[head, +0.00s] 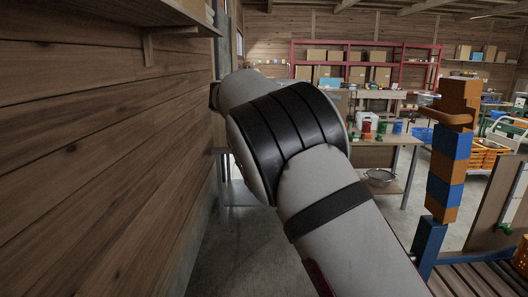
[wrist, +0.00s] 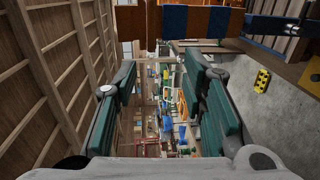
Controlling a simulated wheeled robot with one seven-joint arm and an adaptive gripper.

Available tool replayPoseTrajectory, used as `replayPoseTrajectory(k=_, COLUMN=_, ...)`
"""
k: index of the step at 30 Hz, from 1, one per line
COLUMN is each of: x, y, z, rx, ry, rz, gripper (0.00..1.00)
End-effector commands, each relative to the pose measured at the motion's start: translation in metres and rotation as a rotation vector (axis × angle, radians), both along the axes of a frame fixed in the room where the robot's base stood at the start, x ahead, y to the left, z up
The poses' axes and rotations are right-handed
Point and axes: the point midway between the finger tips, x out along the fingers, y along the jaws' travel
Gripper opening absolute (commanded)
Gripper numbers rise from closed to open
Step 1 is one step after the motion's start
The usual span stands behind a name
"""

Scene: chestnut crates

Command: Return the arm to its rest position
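My arm (head: 335,220) reaches from the lower right of the head view up and away beside the wooden wall. My gripper is hidden behind the arm in that view. In the wrist view my gripper (wrist: 163,78) is open, with its teal finger pads wide apart. Nothing is between the pads; only the distant room shows through the gap.
A plank wall (head: 100,150) runs close along the left, with a shelf (head: 130,12) above. A stack of blue and orange blocks (head: 449,145) stands at right. A workbench (head: 385,137) with colored containers and a red rack (head: 365,44) are farther back.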

Motion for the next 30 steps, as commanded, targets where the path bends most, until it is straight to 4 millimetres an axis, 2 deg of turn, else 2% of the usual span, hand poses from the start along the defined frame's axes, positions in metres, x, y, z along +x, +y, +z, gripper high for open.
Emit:
replayPoseTrajectory(k=11, x=-0.017, y=-0.05, z=-0.005, rx=0.174, ry=0.051, rz=0.005, gripper=0.38)
replayPoseTrajectory(k=17, x=-0.041, y=-0.085, z=-0.014, rx=0.338, ry=0.077, rz=0.019, gripper=0.38)
replayPoseTrajectory(k=20, x=-0.062, y=-0.105, z=-0.021, rx=0.457, ry=0.085, rz=0.035, gripper=0.38)
replayPoseTrajectory(k=24, x=-0.102, y=-0.124, z=-0.036, rx=0.651, ry=0.078, rz=0.073, gripper=0.38)
replayPoseTrajectory(k=30, x=-0.164, y=-0.128, z=-0.056, rx=0.903, ry=0.024, rz=0.139, gripper=0.38)
